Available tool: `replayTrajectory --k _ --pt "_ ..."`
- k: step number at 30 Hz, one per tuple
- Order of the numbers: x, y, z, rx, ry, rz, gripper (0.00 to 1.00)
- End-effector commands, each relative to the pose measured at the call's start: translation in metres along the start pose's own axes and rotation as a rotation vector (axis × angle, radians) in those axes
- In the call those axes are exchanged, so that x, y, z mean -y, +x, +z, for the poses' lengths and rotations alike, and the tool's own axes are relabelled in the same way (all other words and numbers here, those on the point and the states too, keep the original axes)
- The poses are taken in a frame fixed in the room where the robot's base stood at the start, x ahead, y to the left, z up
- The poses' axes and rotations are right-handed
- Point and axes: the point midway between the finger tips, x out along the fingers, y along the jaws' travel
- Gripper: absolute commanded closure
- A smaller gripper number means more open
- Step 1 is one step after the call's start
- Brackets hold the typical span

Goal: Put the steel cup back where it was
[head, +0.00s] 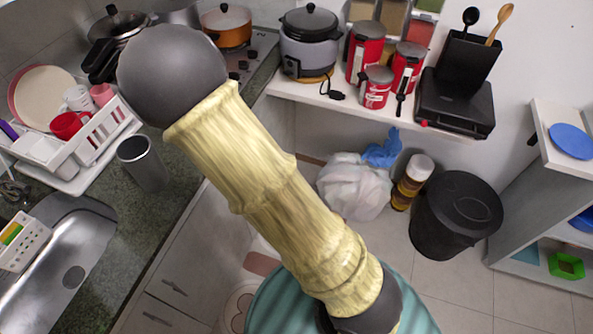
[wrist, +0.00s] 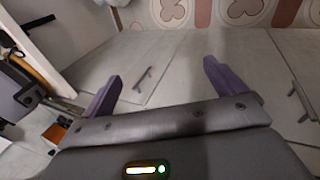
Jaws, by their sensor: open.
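The steel cup (head: 143,165), a tall dark grey cylinder with an open top, stands on the green-grey counter (head: 112,245), between the dish rack and my arm. It looks upright and nothing is holding it. My gripper (wrist: 161,72) shows in the wrist view with its two purple fingers spread wide and nothing between them. It faces pale cabinet fronts (wrist: 160,50) with handles, and the cup is not in that view. In the head view my yellow-sleeved arm crosses the middle and my gripper cannot be made out.
A white dish rack (head: 105,135) with plates and mugs stands left of the cup. The sink (head: 75,277) is at the lower left. A stove with pots and an orange pan (head: 227,27) lies behind. A black bin (head: 455,215) stands on the floor at right.

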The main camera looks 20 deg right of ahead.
Motion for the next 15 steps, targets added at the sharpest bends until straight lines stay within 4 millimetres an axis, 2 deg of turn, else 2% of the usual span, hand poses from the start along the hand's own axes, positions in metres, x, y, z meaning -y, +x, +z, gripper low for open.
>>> replayTrajectory --k 3,8,15 --pt "-0.009 -0.024 0.009 -0.015 0.222 -0.092 0.04" --pt "-0.022 -0.059 0.023 -0.017 0.482 -0.182 0.04" --pt "-0.042 -0.115 0.056 0.007 0.819 -0.237 0.04"
